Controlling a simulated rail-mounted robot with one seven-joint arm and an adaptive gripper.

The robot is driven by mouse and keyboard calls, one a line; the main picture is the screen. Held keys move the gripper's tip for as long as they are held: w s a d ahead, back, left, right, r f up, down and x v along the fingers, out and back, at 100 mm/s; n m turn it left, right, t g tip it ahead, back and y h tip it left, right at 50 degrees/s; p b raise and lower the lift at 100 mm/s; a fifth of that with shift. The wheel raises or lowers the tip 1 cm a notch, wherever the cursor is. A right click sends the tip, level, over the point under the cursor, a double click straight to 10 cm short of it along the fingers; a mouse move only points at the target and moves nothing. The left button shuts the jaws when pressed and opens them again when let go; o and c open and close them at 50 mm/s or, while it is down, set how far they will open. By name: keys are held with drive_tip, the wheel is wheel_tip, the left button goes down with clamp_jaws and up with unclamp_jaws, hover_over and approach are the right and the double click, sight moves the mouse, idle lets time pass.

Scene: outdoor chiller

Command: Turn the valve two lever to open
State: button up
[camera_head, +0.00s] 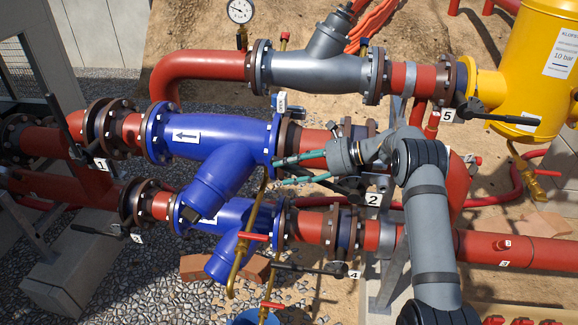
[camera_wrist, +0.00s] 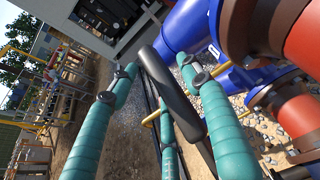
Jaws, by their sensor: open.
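The valve two lever is a black handle (camera_head: 343,187) beside the white tag "2" (camera_head: 372,199), on the upper red pipe right of the upper blue fitting. In the head view it is partly hidden by my gripper (camera_head: 279,172). My gripper has teal fingers, which are spread open and point left, around or just above the lever. In the wrist view the black lever (camera_wrist: 176,92) runs diagonally between the teal fingers of my gripper (camera_wrist: 158,70). I cannot tell whether any finger touches it.
The upper blue fitting (camera_head: 215,138) and lower blue fitting (camera_head: 262,220) lie close to the left. Other black levers carry tags "1" (camera_head: 101,164), "4" (camera_head: 354,275) and "5" (camera_head: 447,115). A brass pipe with a red handle (camera_head: 253,237) stands below my gripper.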

drive_tip(key=shift+c, duration=1.4)
clamp_jaws()
